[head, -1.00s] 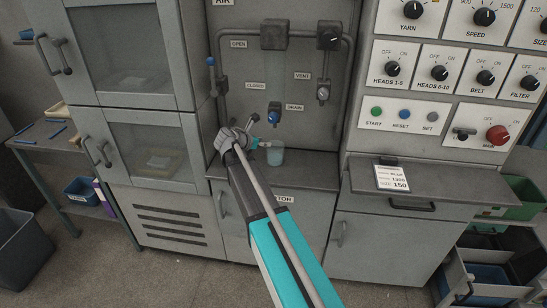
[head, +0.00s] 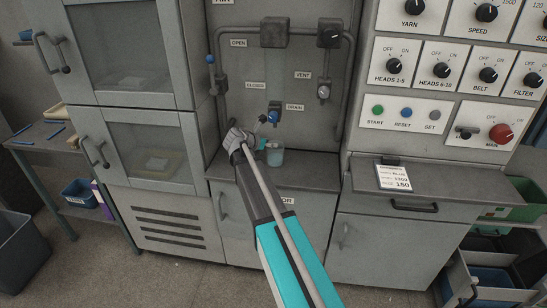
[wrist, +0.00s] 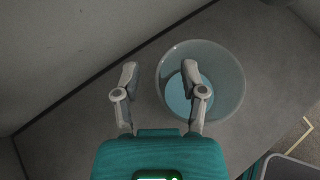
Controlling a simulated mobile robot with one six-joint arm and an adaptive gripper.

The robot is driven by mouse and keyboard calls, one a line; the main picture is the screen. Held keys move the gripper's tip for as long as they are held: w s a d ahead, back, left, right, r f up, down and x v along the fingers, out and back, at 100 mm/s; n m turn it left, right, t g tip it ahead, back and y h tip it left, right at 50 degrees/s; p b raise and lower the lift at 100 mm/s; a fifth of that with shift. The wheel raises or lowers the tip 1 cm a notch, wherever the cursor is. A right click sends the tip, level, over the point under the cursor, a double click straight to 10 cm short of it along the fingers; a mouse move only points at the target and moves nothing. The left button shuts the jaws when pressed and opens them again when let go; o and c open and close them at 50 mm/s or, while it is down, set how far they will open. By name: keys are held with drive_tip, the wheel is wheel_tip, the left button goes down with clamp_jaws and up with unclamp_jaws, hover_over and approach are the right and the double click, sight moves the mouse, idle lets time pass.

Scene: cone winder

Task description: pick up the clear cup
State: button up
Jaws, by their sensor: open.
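The clear cup (head: 276,157) stands upright on the grey ledge under the drain valve in the head view. In the wrist view the cup (wrist: 232,88) is seen from above, right of centre, with pale blue at its bottom. My gripper (wrist: 160,70) is open and empty, its fingers apart. Its right finger overlaps the cup's left part in this view, and its left finger is over bare ledge. The cup is not centred between the fingers. In the head view my gripper (head: 262,145) is just left of the cup; whether they touch cannot be told.
The drain valve with a blue knob (head: 274,115) hangs above the cup. Pipes (head: 219,85) run up the panel behind. The control cabinet's shelf with a card (head: 394,178) is to the right. The ledge (head: 315,170) right of the cup is clear.

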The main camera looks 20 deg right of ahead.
clamp_jaws()
drive_tip(key=shift+r, duration=0.1)
idle(0.4)
wheel_tip(320, 180, up, 4)
drive_tip(key=p, duration=0.4)
drive_tip(key=s+a, duration=0.3)
drive_tip(key=a, duration=0.5)
drive_tip(key=s+a, duration=0.3)
drive_tip(key=a, duration=0.5)
drive_tip(key=shift+s+a+f, duration=0.3)
drive_tip(key=shift+s+a, duration=0.05)
drive_tip(key=shift+s, duration=0.05)
